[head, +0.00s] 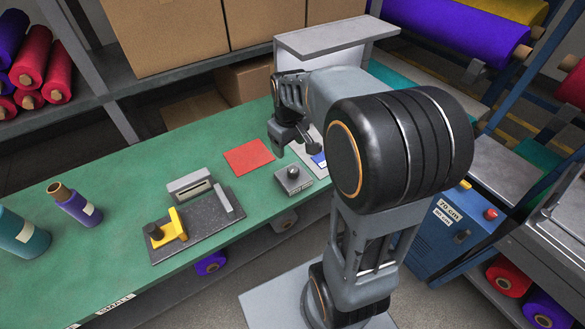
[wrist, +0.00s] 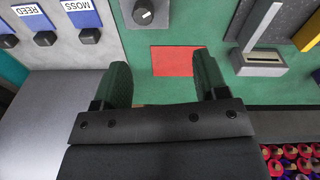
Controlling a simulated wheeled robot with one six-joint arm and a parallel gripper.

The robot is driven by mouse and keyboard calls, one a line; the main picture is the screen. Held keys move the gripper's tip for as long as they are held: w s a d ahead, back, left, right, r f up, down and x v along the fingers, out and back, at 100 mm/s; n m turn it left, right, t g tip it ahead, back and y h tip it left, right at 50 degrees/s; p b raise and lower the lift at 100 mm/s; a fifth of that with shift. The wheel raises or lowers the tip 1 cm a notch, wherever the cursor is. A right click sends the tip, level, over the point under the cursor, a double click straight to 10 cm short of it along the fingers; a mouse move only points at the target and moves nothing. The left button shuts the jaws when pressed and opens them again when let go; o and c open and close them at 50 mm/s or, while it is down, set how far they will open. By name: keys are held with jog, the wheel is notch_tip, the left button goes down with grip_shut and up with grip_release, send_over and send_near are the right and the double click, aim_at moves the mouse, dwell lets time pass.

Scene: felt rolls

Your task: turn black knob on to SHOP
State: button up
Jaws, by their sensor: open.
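A black knob (head: 293,172) sits on top of a small grey box (head: 293,184) on the green bench. In the wrist view the knob (wrist: 143,12) is at the top edge, partly cut off, with a small white mark on it. I cannot read any SHOP label. My gripper (head: 295,140) is above the bench, beyond the box in the head view. In the wrist view my gripper (wrist: 163,78) is open and empty, its two dark green fingers apart. A red square (wrist: 172,61) shows between them. The knob is clear of the fingers.
A panel with blue REED and MOSS labels (wrist: 84,14) and black knobs lies left in the wrist view. A dark plate (head: 197,225) with a yellow piece (head: 173,226) and a grey slotted block (head: 189,186) lie left of the box. A grey shelf (head: 335,37) stands behind.

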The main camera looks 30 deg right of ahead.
aim_at(293, 169)
jog(key=shift+n+g, duration=0.5)
jog(key=shift+n, duration=0.1)
jog(key=w+d+f, duration=0.1)
jog(key=f, duration=0.4)
jog(key=w+d+f, duration=0.1)
jog(key=f, duration=0.5)
jog(key=w+d+f, duration=0.1)
jog(key=f, duration=0.5)
jog(key=shift+w+d+f+p, duration=0.1)
jog(key=shift+w+p, duration=0.3)
jog(key=c, duration=0.9)
jog(key=shift+c, duration=0.2)
